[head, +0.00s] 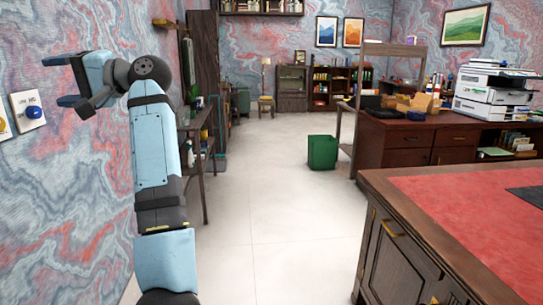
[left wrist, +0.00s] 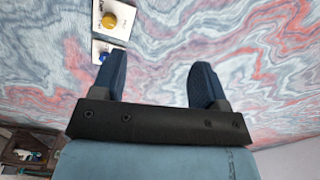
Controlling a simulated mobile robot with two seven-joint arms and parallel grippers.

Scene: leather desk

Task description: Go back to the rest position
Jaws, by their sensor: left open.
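My left arm rises from the bottom left of the head view, and its gripper (head: 68,80) points left toward the marbled wall. The gripper is open, with nothing between its fingers. In the left wrist view the two dark blue fingers (left wrist: 157,84) are spread apart in front of the wall. A white wall plate with a blue button (head: 33,112) is just left of the gripper; it also shows beside the left finger in the wrist view (left wrist: 77,57). A plate with a yellow button (left wrist: 109,20) is next to it. My right gripper is not in view.
A red-topped wooden desk (head: 440,205) fills the lower right. A green bin (head: 322,152) stands on the pale floor. A narrow side table (head: 198,135) stands along the left wall. A printer (head: 493,95) sits on a far desk. The middle floor is clear.

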